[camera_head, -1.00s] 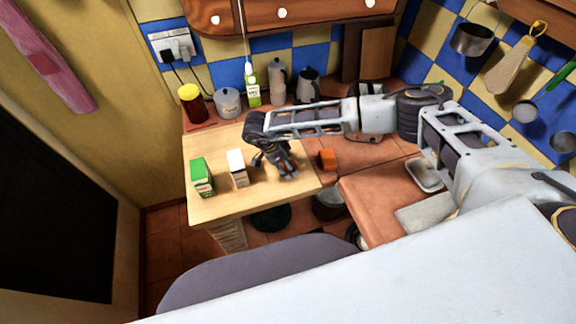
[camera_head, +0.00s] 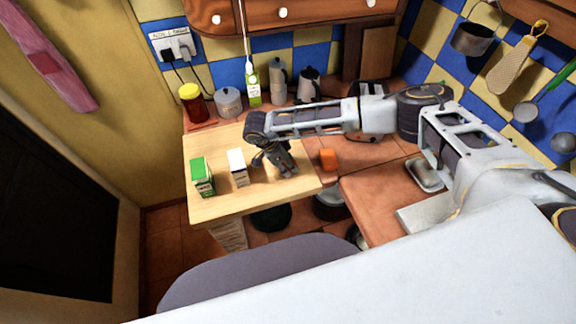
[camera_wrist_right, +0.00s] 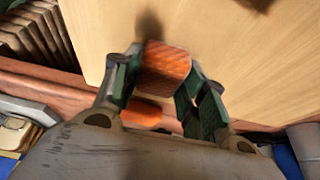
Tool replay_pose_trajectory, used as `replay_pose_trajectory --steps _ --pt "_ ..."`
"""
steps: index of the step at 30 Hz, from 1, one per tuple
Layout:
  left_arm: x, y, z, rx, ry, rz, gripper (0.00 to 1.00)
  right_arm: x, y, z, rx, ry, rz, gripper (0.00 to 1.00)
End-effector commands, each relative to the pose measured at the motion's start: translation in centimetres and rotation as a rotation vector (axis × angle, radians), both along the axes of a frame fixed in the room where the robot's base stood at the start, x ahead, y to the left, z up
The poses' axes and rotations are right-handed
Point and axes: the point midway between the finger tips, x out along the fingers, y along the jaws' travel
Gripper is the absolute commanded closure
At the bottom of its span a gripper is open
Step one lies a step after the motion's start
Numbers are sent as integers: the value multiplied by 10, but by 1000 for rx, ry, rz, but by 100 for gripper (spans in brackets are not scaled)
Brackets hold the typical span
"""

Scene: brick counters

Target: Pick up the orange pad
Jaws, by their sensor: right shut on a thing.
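The orange pad (camera_wrist_right: 166,66) shows in the right wrist view as a small block with a textured face. My right gripper (camera_head: 280,172) is over the wooden table in the head view, and its two green-lined fingers (camera_wrist_right: 165,72) are shut on the pad, one on each side. A dark shadow lies on the wood just beyond the pad. In the head view the gripper hides the held pad. My left gripper is not in view.
Another orange block (camera_head: 328,159) lies on the brick counter right of the gripper. A white carton (camera_head: 238,168) and a green carton (camera_head: 202,177) stand left on the wooden table (camera_head: 230,206). A jar (camera_head: 192,104) and pots stand behind.

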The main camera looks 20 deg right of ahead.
Motion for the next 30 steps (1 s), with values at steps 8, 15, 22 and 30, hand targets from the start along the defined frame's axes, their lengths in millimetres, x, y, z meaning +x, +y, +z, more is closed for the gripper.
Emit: replay_pose_trajectory --steps 8,15,22,30 --pt "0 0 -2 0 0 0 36 1 0 8 0 0 -1 74" --pt "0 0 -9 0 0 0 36 1 0 35 1 -3 0 74" --pt "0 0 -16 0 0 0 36 1 0 69 1 -2 0 74" --pt "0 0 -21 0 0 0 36 0 0 96 -1 -1 0 74"
